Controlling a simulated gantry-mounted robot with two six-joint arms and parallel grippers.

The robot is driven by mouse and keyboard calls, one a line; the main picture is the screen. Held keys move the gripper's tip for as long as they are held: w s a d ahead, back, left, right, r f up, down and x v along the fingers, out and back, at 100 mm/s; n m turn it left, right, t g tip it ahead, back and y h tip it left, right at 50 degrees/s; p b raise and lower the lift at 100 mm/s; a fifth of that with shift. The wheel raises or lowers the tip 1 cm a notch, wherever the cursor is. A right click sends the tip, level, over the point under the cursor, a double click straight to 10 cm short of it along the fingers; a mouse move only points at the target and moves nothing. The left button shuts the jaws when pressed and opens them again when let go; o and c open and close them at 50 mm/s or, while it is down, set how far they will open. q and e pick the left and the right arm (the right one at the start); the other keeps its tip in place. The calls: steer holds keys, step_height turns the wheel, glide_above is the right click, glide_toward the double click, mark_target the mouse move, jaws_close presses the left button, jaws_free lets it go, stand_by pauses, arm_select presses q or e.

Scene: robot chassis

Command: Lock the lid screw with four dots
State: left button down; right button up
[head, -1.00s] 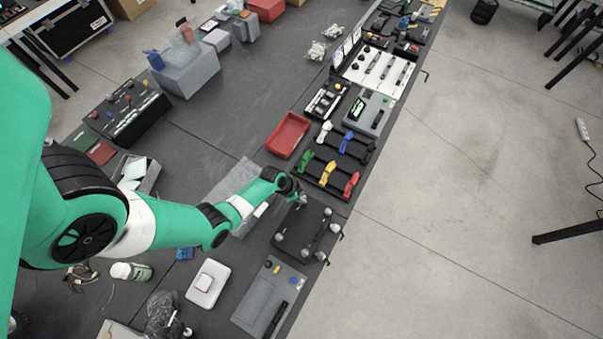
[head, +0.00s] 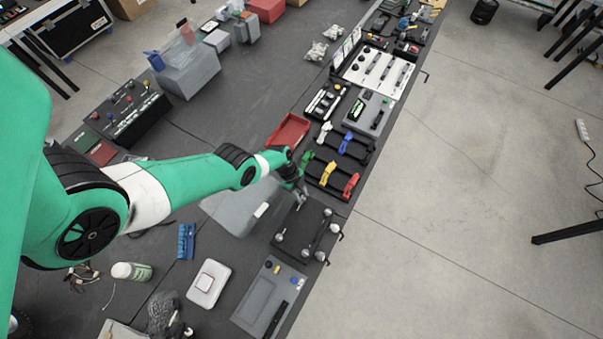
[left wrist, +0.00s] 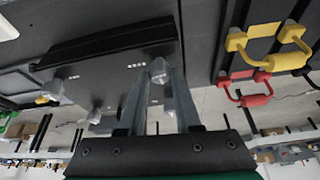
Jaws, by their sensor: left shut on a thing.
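The black lid board (head: 308,232) lies near the table's right edge, with grey lid screws in its corners. My left gripper (head: 301,203) is at its far corner and reaches down to the screw there. In the left wrist view the fingers (left wrist: 161,78) are shut on this grey screw (left wrist: 158,66), one on each side. A row of several small light dots (left wrist: 136,66) is on the board beside it. Other screws show at the left (left wrist: 52,89) and lower down (left wrist: 95,115). How far the held screw is turned cannot be told. My right gripper is in neither view.
Green, yellow and red handles (head: 328,174) on a black rack stand just beyond the board. A red tray (head: 288,136) lies farther back. A grey panel (head: 268,299) lies on the near side. Open floor is to the right.

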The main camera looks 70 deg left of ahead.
arm_select(q)
steer(key=shift+m+g+b, duration=0.3)
steer(key=shift+m+b, duration=0.35)
steer(key=shift+m, duration=0.25)
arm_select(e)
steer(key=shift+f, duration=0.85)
arm_select(q)
steer(key=c, duration=0.6)
jaws_free()
